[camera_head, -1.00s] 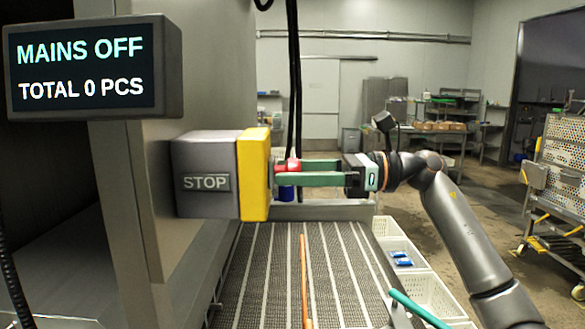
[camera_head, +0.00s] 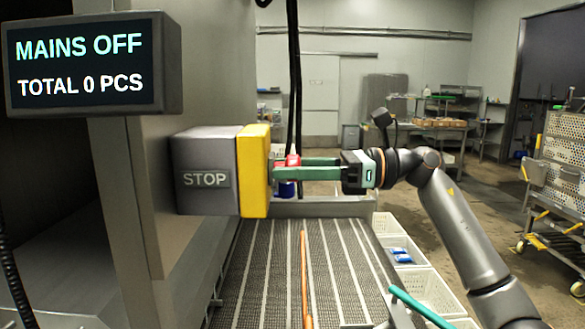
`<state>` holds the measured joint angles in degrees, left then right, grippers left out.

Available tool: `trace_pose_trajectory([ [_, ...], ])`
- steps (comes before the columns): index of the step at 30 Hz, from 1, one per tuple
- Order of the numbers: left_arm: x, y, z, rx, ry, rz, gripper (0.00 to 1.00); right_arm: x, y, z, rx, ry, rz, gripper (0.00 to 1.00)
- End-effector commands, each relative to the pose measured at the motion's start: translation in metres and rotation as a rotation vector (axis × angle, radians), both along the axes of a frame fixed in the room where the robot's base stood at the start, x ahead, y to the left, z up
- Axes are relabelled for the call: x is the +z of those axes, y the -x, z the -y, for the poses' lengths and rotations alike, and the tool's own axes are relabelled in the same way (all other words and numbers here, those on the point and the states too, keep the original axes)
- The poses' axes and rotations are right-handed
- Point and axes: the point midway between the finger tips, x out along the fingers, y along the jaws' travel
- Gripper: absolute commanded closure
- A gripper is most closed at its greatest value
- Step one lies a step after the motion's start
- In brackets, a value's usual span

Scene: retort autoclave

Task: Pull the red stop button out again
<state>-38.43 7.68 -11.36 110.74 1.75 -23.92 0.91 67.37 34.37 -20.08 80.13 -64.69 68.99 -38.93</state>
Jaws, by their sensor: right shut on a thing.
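The red stop button (camera_head: 292,160) is at the right side of the yellow face (camera_head: 254,171) of a grey box (camera_head: 204,171) labelled STOP. My right gripper (camera_head: 284,168) comes in from the right with its green fingers shut on the red button. The fingers hide most of the button, so how far it stands out is hard to tell. A display (camera_head: 90,62) at the upper left reads MAINS OFF and TOTAL 0 PCS.
A ribbed conveyor belt (camera_head: 262,270) runs below, with a thin orange rod (camera_head: 304,275) along it. White crates (camera_head: 430,291) line its right side. Black cables (camera_head: 293,80) hang behind the button. A trolley (camera_head: 560,170) stands at the far right.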

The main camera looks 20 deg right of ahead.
Motion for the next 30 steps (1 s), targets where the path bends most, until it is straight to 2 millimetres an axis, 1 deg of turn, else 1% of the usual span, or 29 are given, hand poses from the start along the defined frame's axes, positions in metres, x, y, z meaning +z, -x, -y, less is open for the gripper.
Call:
trace_pose_trajectory([
  [1,0.0,0.0,0.0,0.0,0.0,0.001,1.0,0.0,0.0,0.0,0.0,0.0,0.0,0.95],
  [2,0.0,0.0,0.0,0.0,0.0,0.001,1.0,0.0,0.0,0.0,0.0,0.0,0.0,0.99],
  [3,0.0,0.0,0.0,0.0,0.0,0.001,1.0,0.0,0.0,0.0,0.0,0.0,0.0,1.0],
  [16,0.0,0.0,0.0,0.001,0.0,0.0,1.0,0.0,0.0,0.0,0.0,0.0,0.0,1.0],
  [22,-0.002,0.0,-0.001,0.002,-0.001,-0.001,1.0,0.0,0.004,0.016,-0.002,0.001,-0.001,1.0],
  [29,-0.002,0.0,-0.001,0.003,0.0,-0.002,1.0,0.0,0.004,0.017,-0.001,0.0,0.0,1.0],
  [30,-0.002,0.0,-0.001,0.003,-0.001,-0.003,1.0,0.0,0.004,0.017,-0.001,0.0,0.0,0.43],
])
